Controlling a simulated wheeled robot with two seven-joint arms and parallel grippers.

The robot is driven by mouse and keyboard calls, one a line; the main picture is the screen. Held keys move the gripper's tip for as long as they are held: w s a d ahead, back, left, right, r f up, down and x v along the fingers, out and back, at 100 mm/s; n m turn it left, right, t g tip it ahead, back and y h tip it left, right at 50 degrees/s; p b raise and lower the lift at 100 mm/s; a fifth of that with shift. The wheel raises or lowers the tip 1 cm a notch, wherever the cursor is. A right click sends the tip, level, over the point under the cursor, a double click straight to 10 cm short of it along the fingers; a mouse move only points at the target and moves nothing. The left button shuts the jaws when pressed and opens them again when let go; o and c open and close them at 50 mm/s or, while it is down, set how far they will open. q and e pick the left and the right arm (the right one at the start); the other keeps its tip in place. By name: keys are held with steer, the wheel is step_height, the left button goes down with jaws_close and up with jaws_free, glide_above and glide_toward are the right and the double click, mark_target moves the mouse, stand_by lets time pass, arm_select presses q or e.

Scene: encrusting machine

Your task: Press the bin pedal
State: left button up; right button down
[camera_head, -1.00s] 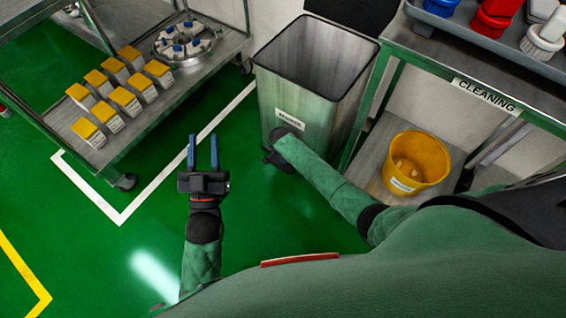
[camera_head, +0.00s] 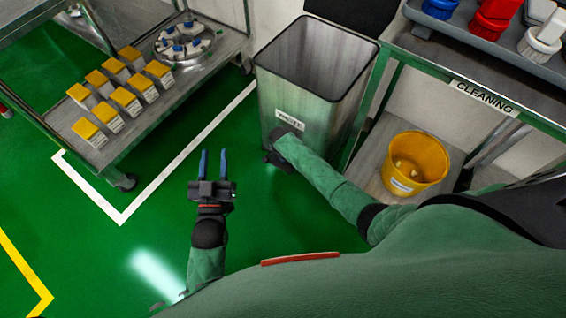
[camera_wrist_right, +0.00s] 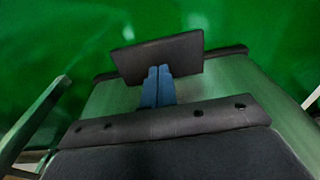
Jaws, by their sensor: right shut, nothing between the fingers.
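The metal bin (camera_head: 318,128) stands on the green floor beside the cleaning bench, its dark lid (camera_head: 350,12) raised and its inside showing empty. The pedal (camera_wrist_right: 185,55), a dark flat plate, sticks out from the bin's base in the right wrist view. My right gripper (camera_wrist_right: 158,70) is shut and empty, its blue fingertips overlapping the pedal; I cannot tell whether they touch it. In the head view my right forearm hides most of that gripper and the pedal. My left gripper (camera_head: 213,153) is open and empty over the floor, left of the bin.
A cart (camera_head: 170,95) with several yellow-topped containers (camera_head: 125,98) stands at the upper left. The cleaning bench (camera_head: 440,65) is on the right, with brushes (camera_head: 492,18) above and a yellow bucket (camera_head: 415,162) below. Floor between cart and bin is clear.

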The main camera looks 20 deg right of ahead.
steer(key=shift+r, duration=0.2)
steer(key=shift+r+p, duration=0.2)
steer(key=shift+p, duration=0.25)
steer(key=shift+r, duration=0.2)
arm_select(q)
steer(key=shift+s+f+g+y, duration=0.4)
steer(key=shift+s+f+g, duration=0.95)
steer(key=shift+f, duration=3.25)
steer(key=shift+s+f+g+y, duration=0.5)
steer(key=shift+f+g, duration=1.45)
steer(key=shift+f, duration=2.65)
arm_select(e)
steer(key=shift+r+p, duration=0.2)
steer(key=shift+p, duration=0.25)
steer(key=shift+r+p, duration=0.25)
steer(key=shift+p, duration=0.05)
steer(key=shift+r+p, duration=0.25)
steer(key=shift+p, duration=0.05)
steer(key=shift+r+p, duration=0.25)
steer(key=shift+p, duration=0.05)
arm_select(q)
steer(key=s+a+f+g, duration=0.1)
steer(key=s+f+g, duration=0.5)
steer(key=s+f, duration=0.6)
steer(key=shift+a+f+g+y, duration=0.15)
steer(key=shift+f+g+y, duration=0.2)
steer(key=shift+f, duration=1.25)
arm_select(e)
steer(key=shift+r, duration=0.25)
